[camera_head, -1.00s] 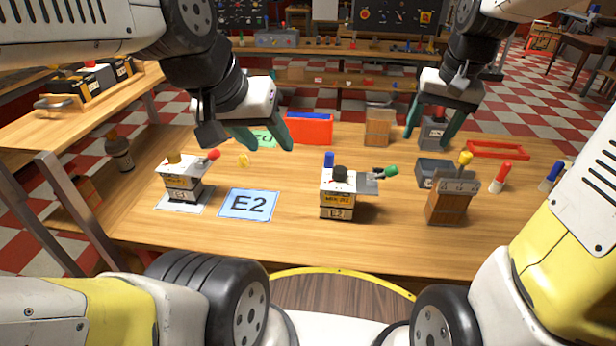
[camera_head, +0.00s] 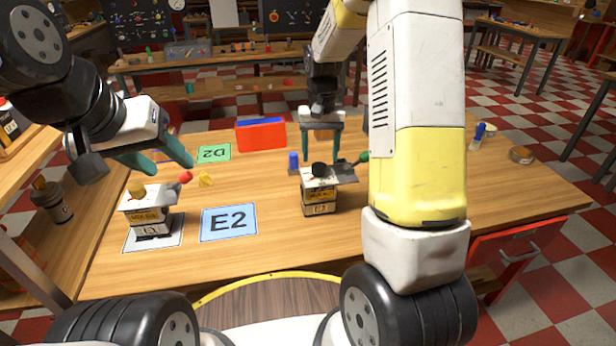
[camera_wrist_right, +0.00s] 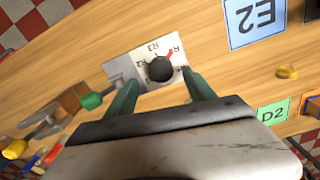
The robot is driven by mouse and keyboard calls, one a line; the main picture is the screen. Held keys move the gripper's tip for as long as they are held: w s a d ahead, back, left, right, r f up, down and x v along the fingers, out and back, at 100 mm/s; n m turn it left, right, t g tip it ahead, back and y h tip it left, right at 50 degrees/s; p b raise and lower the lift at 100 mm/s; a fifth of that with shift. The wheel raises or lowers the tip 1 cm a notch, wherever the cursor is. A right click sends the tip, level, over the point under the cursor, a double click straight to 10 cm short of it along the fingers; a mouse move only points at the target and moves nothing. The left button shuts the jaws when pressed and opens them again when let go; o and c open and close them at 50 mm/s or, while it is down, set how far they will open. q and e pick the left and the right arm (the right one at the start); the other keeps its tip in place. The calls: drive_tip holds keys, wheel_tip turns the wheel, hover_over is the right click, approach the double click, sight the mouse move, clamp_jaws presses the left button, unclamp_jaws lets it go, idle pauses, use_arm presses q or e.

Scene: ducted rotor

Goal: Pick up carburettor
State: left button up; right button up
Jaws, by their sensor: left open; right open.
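My left gripper (camera_head: 168,168) is open and empty, above a similar device (camera_head: 150,216) with a yellow knob and red-tipped lever.
A blue E2 card (camera_head: 228,223) lies between the devices, a green D2 card (camera_head: 214,153) behind. A red bin (camera_head: 260,135) stands at the back. My right arm hides much of the table's right side. A tape roll (camera_head: 521,155) lies at the far right.

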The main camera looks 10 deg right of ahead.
sight(319, 164)
wheel_tip(319, 164, down, 4)
drive_tip(key=shift+a+f, duration=0.15)
drive_tip(key=shift+f, duration=0.05)
drive_tip(key=shift+c, duration=0.4)
drive_tip(key=shift+r, duration=0.1)
clamp_jaws()
